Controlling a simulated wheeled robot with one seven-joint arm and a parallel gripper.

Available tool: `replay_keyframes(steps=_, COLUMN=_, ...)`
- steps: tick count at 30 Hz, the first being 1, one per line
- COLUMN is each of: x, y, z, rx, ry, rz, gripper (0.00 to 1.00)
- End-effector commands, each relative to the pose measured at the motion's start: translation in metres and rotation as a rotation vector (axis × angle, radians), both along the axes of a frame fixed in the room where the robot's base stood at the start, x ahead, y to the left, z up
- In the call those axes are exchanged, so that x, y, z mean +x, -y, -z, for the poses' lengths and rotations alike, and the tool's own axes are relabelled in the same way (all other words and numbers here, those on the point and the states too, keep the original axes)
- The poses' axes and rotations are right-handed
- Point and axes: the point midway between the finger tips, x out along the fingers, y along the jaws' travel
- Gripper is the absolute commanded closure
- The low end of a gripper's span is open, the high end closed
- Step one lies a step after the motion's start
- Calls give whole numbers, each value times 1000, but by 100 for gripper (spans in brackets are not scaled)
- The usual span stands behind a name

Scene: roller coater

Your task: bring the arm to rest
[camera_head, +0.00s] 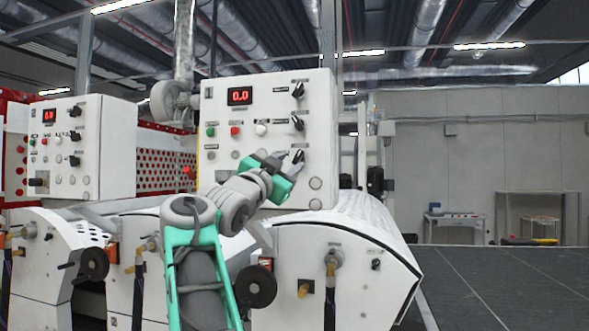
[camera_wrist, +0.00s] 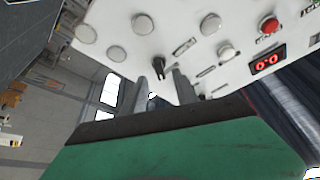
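My gripper (camera_head: 288,158) is in front of the lower right part of the middle control panel (camera_head: 218,165), close to its lowest black knob (camera_head: 299,156). Its two grey fingers show in the wrist view (camera_wrist: 168,76), apart with a gap between them and nothing held. My green-and-grey arm is raised and bent, reaching up to the panel. In the head view I cannot tell how far the fingertips are from the panel face.
The panel display (camera_head: 240,96) reads 0.0. A second control panel (camera_head: 90,170) stands to the left. White roller housings (camera_head: 345,240) with handwheels (camera_head: 256,286) sit below the panels, near my arm. A dark flat surface (camera_head: 510,285) lies clear at the right.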

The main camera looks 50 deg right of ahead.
Motion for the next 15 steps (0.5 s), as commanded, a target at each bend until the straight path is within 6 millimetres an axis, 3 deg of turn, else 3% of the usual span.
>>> replay_keyframes(steps=1, x=-2, y=-10, z=9, rx=0, ry=1, rz=-3, gripper=65)
replay_keyframes(steps=6, x=-6, y=-28, z=12, rx=0, ry=0, rz=0, gripper=65)
replay_keyframes(steps=15, x=-7, y=-30, z=11, rx=1, ry=-1, rz=2, gripper=65)
